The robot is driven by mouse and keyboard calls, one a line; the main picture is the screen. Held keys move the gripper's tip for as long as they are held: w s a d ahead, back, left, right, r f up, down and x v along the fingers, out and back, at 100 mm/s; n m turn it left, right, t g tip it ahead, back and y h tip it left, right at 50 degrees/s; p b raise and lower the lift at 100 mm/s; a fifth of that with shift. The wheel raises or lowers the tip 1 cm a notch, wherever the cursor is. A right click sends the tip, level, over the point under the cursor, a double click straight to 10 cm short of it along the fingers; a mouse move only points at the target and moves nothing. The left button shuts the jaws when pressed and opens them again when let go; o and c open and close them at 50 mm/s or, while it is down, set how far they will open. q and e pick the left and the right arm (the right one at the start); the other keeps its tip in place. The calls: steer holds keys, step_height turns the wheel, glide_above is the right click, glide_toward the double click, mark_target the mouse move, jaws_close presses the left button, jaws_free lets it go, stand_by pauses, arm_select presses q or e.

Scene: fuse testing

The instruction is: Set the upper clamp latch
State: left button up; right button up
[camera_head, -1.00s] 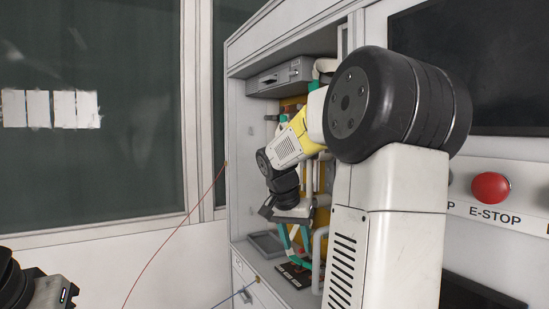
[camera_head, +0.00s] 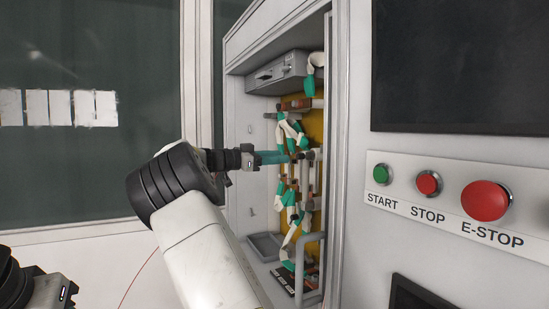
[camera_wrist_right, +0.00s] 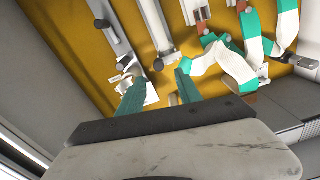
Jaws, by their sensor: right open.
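My right gripper (camera_head: 288,157) reaches into the open cabinet from the left, its teal fingers level with the middle of the fixture. In the right wrist view, my right gripper (camera_wrist_right: 157,80) has its two teal fingers apart, with nothing held between them. The upper clamp (camera_head: 291,130), with white and teal handles, is just above the fingers in the head view. In the right wrist view, white-and-teal clamp handles (camera_wrist_right: 222,60) lie right of the fingers. I cannot tell whether anything touches. Only part of my left gripper (camera_head: 52,292) shows at the lower left; its fingers are hidden.
More clamps (camera_head: 287,195) are below on the yellow panel (camera_head: 316,125). A grey box (camera_head: 275,75) is above, and a grey tray (camera_head: 263,246) on the cabinet floor. The cabinet's door frame (camera_head: 345,150) borders the opening at right, beside the E-STOP button (camera_head: 485,200).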

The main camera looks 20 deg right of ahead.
mark_target(298, 156)
steer(key=d, duration=0.7)
steer(key=shift+w, duration=0.25)
jaws_close()
